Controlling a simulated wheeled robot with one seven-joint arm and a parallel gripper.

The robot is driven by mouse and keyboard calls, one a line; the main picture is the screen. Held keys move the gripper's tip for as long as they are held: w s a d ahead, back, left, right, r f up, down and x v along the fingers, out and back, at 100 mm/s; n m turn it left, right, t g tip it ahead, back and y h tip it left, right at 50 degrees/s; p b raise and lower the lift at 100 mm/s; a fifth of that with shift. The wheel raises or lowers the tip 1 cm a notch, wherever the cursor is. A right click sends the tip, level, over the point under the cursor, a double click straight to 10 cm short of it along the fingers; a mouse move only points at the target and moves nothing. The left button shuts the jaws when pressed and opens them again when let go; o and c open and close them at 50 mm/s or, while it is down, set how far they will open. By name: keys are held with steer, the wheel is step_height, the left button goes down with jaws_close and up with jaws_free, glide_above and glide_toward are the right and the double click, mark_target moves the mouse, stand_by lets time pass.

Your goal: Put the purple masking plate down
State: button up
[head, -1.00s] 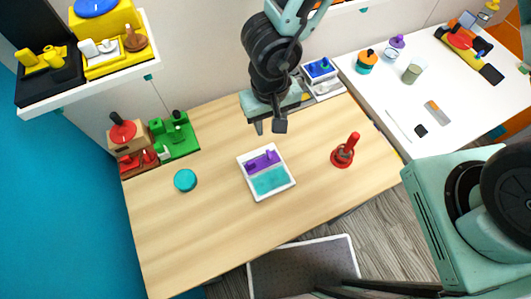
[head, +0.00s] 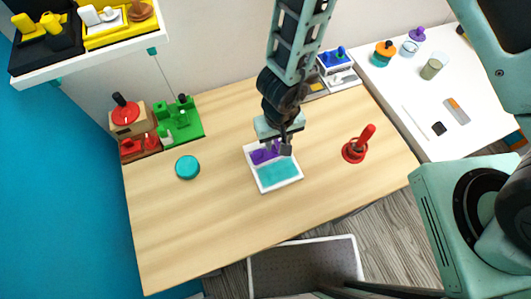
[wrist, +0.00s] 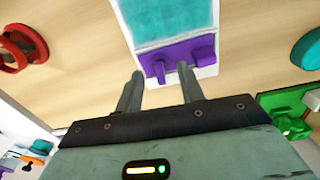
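The purple masking plate (head: 258,156) lies in the far part of a white tray (head: 289,182) on the wooden table, beside a flat teal panel (head: 278,173). In the wrist view the plate (wrist: 200,50) is a purple strip with a raised knob. My gripper (head: 277,147) is over the plate, pointing down. In the wrist view its two fingers (wrist: 161,74) stand apart, with the purple knob between their tips. The fingers look open; contact with the knob cannot be told. The gripper partly hides the plate in the head view.
A red object with an upright handle (head: 355,150) stands right of the tray. A teal disc (head: 187,167) lies to the left. Green (head: 180,125) and red sets stand at the back left. A white table (head: 430,110) adjoins on the right. The table's front is clear.

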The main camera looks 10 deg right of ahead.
step_height(320, 180, down, 2)
steer(key=shift+f+b, duration=0.15)
steer(key=shift+b, duration=0.3)
jaws_close()
